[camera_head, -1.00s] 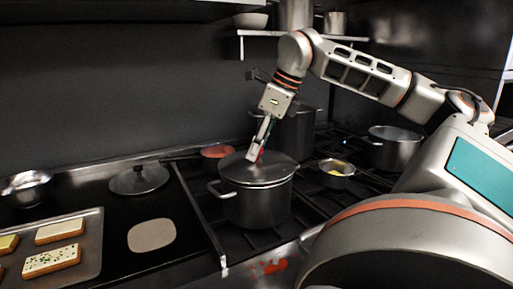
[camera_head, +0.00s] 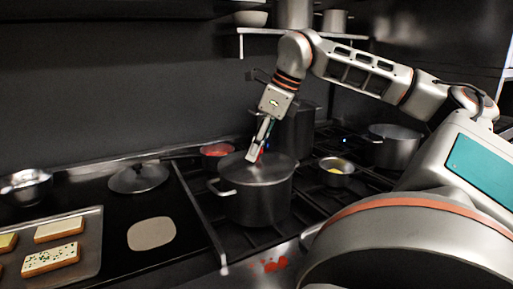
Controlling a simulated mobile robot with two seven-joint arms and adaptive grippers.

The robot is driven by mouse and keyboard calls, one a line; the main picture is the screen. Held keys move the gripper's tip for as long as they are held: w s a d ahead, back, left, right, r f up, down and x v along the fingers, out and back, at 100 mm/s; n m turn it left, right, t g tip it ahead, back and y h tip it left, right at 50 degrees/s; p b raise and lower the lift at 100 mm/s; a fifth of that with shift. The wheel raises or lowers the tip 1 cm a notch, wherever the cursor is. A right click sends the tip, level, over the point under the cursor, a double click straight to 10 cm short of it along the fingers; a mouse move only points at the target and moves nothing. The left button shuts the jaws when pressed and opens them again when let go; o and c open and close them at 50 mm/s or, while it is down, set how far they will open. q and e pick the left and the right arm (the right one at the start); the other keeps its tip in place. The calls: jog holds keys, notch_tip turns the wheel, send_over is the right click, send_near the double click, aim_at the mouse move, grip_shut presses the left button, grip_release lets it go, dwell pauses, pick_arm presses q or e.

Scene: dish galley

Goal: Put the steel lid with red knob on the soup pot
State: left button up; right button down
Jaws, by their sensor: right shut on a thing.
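The soup pot (camera_head: 258,204) stands on the stove in the middle of the head view, its side handle pointing left. The steel lid (camera_head: 246,172) lies over the pot's mouth and looks level. I cannot tell whether its rim sits fully on the pot. My right gripper (camera_head: 259,152) comes down from above and is shut on the lid's red knob, of which only a little red shows between the fingers. My left gripper is not in view.
Another lid (camera_head: 139,178) lies on the dark surface to the left. A tray with bread slices (camera_head: 92,255) is at the lower left. A small pan (camera_head: 336,174) and an open pot (camera_head: 391,148) stand to the right. A tall pot (camera_head: 297,130) stands behind.

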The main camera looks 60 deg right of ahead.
dwell(0.3)
jog(key=c, duration=1.2)
grip_release()
jog(key=shift+r+p, duration=1.3)
jog(key=shift+r, duration=0.4)
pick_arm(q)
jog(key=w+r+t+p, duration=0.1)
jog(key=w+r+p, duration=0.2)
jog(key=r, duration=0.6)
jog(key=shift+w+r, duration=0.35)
pick_arm(e)
jog(key=shift+r, duration=1.85)
